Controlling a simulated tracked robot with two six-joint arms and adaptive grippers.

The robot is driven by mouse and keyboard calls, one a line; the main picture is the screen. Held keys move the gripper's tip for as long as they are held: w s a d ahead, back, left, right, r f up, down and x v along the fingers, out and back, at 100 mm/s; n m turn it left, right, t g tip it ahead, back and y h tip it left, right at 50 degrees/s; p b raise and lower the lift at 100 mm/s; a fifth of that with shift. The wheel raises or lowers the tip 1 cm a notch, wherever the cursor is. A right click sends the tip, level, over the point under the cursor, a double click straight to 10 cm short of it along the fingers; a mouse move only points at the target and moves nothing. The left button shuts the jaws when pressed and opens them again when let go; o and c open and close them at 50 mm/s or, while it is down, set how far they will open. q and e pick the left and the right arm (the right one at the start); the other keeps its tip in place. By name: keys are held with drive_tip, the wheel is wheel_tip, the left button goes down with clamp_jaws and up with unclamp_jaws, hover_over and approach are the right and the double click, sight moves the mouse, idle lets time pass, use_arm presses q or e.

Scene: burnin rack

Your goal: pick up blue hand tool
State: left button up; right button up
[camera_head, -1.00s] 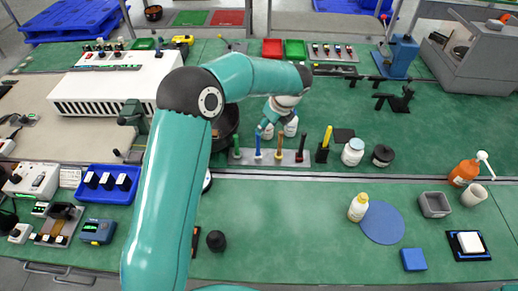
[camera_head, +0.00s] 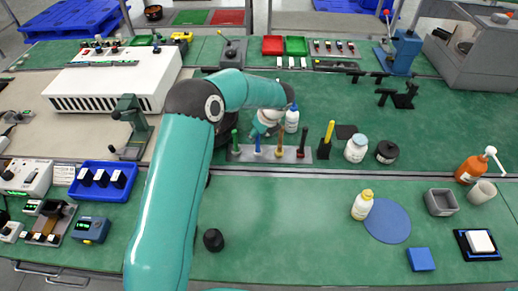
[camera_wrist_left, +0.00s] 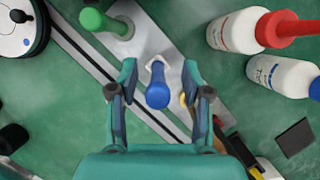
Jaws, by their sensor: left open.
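The blue hand tool (camera_head: 257,143) stands upright in a grey rack (camera_head: 240,155), between a green-handled tool (camera_head: 235,138) and an orange-handled one (camera_head: 280,143). My left gripper (camera_head: 259,131) is just above and behind the blue tool in the head view. In the left wrist view the blue handle (camera_wrist_left: 158,95) points up at the camera between the two open fingers (camera_wrist_left: 159,74), with a gap on each side. The green handle (camera_wrist_left: 92,19) is to its upper left. The lower part of the blue tool is hidden under its handle. My right gripper is not in view.
Bottles with blue and red caps (camera_wrist_left: 284,75) (camera_wrist_left: 240,30) stand close to the right of the gripper in the wrist view. A yellow-handled tool (camera_head: 327,136) stands right of the rack in its own black holder. The green bench in front is mostly clear.

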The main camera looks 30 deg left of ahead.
use_arm(q)
drive_tip(key=shift+s+r, duration=0.1)
drive_tip(key=shift+c, duration=0.9)
clamp_jaws()
drive_tip(key=shift+r, duration=0.15)
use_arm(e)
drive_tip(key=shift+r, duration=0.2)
